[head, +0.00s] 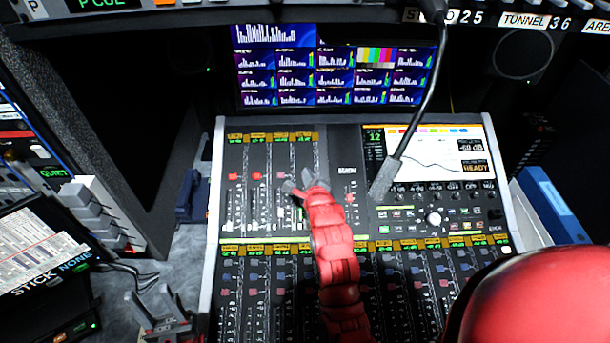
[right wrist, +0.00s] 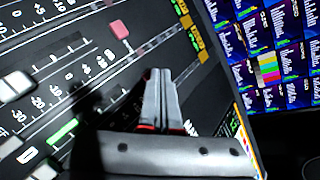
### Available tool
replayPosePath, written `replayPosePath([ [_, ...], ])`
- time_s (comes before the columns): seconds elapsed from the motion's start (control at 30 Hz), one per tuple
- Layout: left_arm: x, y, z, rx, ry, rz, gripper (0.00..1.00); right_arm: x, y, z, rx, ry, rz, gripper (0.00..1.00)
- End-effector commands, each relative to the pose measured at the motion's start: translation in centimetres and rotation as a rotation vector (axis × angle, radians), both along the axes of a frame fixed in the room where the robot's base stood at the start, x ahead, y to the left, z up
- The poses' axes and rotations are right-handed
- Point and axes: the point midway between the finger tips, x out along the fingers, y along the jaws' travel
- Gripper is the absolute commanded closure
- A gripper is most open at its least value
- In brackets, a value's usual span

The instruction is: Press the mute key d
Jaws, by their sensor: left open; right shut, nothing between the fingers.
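The mixing console (head: 213,215) fills the middle of the head view. In its upper left bank, red keys (head: 257,176) sit in a row, one per channel strip. I cannot read which is mute key d; the strip right of the visible red keys is partly covered by my right gripper (head: 300,183). That gripper is shut and empty over this bank. In the right wrist view its closed fingertips (right wrist: 160,76) are over the strips, with one red key (right wrist: 119,29) ahead to the upper left, apart from them. My left gripper (head: 158,308) is open at the lower left, away from the console.
A gooseneck microphone (head: 383,178) hangs over the console right of my right gripper. Monitors (head: 320,75) stand behind the console. Grey equipment (head: 95,213) and a script sheet (head: 38,237) are at left, a blue binder (head: 548,200) at right.

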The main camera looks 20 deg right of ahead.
Motion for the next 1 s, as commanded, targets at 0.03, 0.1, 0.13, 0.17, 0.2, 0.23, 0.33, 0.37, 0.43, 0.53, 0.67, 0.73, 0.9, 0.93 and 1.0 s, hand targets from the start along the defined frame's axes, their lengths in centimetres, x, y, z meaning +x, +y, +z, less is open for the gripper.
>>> replayPosePath([
  [0.03, 0.0, 0.0, 0.0, 0.0, 0.0, 0.0, 0.5, 0.0, 0.0, 0.0, 0.0, 0.001, -0.001, 1.0],
  [0.1, 0.0, 0.0, 0.0, 0.0, 0.0, 0.0, 0.5, 0.0, 0.0, 0.0, 0.0, 0.001, -0.001, 1.0],
  [0.13, 0.0, 0.0, 0.0, 0.0, 0.0, 0.0, 0.5, 0.0, 0.0, 0.0, 0.0, 0.001, -0.001, 1.0],
  [0.17, 0.0, 0.0, 0.0, 0.0, 0.0, 0.0, 0.5, 0.0, 0.0, 0.0, 0.0, 0.001, -0.001, 1.0],
  [0.2, 0.0, 0.0, 0.0, 0.0, 0.0, 0.0, 0.5, -0.1, 0.0, 0.2, 0.0, 0.0, 0.0, 1.0],
  [0.23, 0.0, 0.0, 0.1, 0.0, 0.0, 0.0, 0.5, -0.1, 0.0, 0.2, 0.0, 0.0, 0.0, 1.0],
  [0.33, 0.0, 0.0, 0.2, 0.0, 0.0, 0.0, 0.5, -0.3, 0.1, 0.8, -0.001, 0.0, 0.0, 1.0],
  [0.37, 0.0, 0.0, 0.2, 0.0, 0.0, 0.0, 0.5, -0.3, 0.1, 1.0, -0.001, -0.001, 0.0, 1.0],
  [0.43, 0.0, 0.0, 0.3, 0.0, 0.0, 0.0, 0.5, -0.5, 0.1, 1.4, 0.0, -0.002, 0.0, 1.0],
  [0.53, 0.0, 0.0, 0.3, 0.0, 0.0, 0.0, 0.5, -0.7, 0.2, 1.7, 0.0, -0.001, -0.001, 1.0],
  [0.67, 0.0, 0.0, 0.3, 0.0, 0.0, 0.0, 0.5, -0.7, 0.2, 1.7, -0.001, 0.0, 0.0, 1.0],
  [0.73, 0.0, 0.0, 0.3, 0.0, 0.0, 0.0, 0.5, -0.7, 0.2, 1.7, -0.001, 0.0, 0.0, 1.0],
  [0.9, 0.0, 0.0, 0.5, 0.0, 0.0, 0.0, 0.5, -0.8, 0.3, 2.2, 0.0, -0.001, 0.001, 1.0],
  [0.93, 0.0, 0.0, 0.7, 0.0, 0.0, 0.0, 0.5, -0.9, 0.3, 2.5, 0.0, -0.001, 0.001, 1.0],
  [1.0, 0.0, 0.0, 0.9, 0.0, 0.0, 0.0, 0.5, -1.2, 0.4, 3.2, 0.0, -0.001, 0.001, 1.0],
])
